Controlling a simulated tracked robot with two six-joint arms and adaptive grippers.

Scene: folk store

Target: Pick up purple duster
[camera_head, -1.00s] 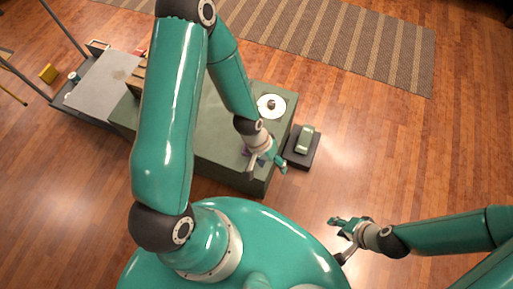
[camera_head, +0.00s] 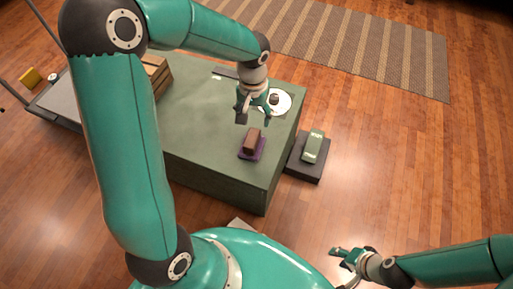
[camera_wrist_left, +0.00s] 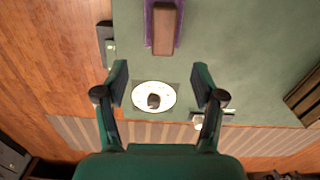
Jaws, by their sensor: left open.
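The purple duster, with a brown block-like handle (camera_head: 251,140) on a purple base (camera_head: 258,155), lies on the green table near its front right. In the left wrist view its handle (camera_wrist_left: 163,27) shows at the top. My left gripper (camera_head: 254,119) is open and empty, just behind the duster in the head view and apart from it. In the left wrist view, the open fingers (camera_wrist_left: 160,75) are spread with the duster beyond their tips. My right gripper (camera_head: 339,268) is open and empty, low on the right, away from the table.
The green table (camera_head: 205,130) bears a white disc (camera_head: 285,98) with a dark piece on it, and a wooden crate (camera_head: 157,72) at its left. A pale green object (camera_head: 313,147) sits on a dark block (camera_head: 305,170) right of the table. The table's middle is clear.

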